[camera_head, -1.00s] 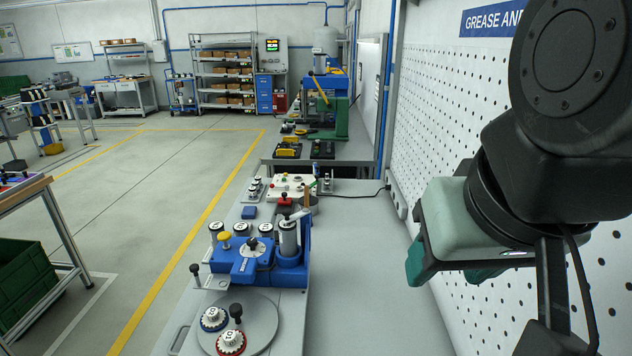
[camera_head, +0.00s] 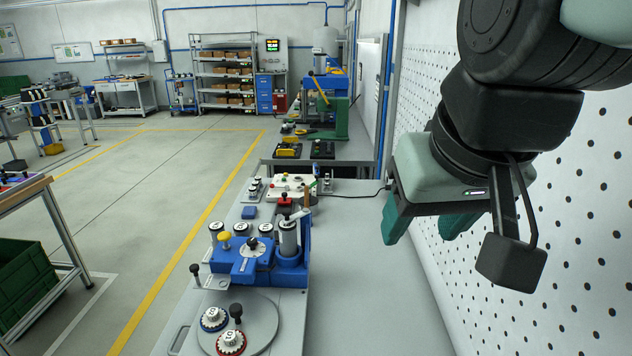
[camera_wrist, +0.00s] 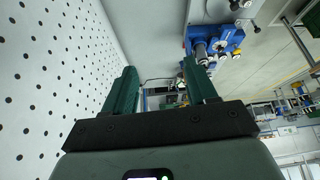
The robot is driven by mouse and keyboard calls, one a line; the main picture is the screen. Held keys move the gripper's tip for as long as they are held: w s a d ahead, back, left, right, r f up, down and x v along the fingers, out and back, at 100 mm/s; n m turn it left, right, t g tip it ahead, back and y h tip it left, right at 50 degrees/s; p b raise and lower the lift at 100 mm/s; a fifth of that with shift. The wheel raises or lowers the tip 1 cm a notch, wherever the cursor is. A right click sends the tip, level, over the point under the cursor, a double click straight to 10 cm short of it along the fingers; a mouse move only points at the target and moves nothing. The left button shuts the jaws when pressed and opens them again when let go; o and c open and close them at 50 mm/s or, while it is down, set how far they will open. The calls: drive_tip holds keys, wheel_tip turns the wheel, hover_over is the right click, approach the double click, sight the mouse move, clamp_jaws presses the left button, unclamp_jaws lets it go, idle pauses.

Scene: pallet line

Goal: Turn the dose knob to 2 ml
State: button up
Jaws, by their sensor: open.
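My gripper (camera_head: 424,226) is open and empty. It hangs in the air at the right of the head view, in front of the pegboard; its two green fingers also show in the wrist view (camera_wrist: 160,75). The blue dosing station (camera_head: 262,262) stands on the bench, well left of my gripper. On it is a round silver dial with a dark knob (camera_head: 253,245); I cannot tell its marking or setting. A grey turntable (camera_head: 262,318) in front bears a blue-ringed numbered cap (camera_head: 214,318) and a red-ringed one (camera_head: 231,342). Which part is the dose knob is not clear.
Several silver cylinders and a yellow knob (camera_head: 225,238) crowd the station. A white control box with a red button (camera_head: 285,200) sits behind. The bench's right side (camera_head: 365,270) is clear. The pegboard wall (camera_head: 560,250) stands close at right.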

drive_tip(key=w+a+n+y, duration=0.15)
drive_tip(key=w+a, duration=0.45)
drive_tip(key=w, duration=0.7)
drive_tip(key=n+g+y, duration=0.1)
drive_tip(key=n+g, duration=0.1)
drive_tip(key=n, duration=0.4)
hover_over(252, 240)
drive_tip(key=s+d, duration=0.3)
wheel_tip(252, 240, down, 21)
drive_tip(key=x, duration=1)
drive_tip(key=shift+s+f, duration=0.15)
drive_tip(key=shift+s, duration=0.05)
drive_tip(key=shift+c, duration=0.2)
drive_tip(key=c, duration=1)
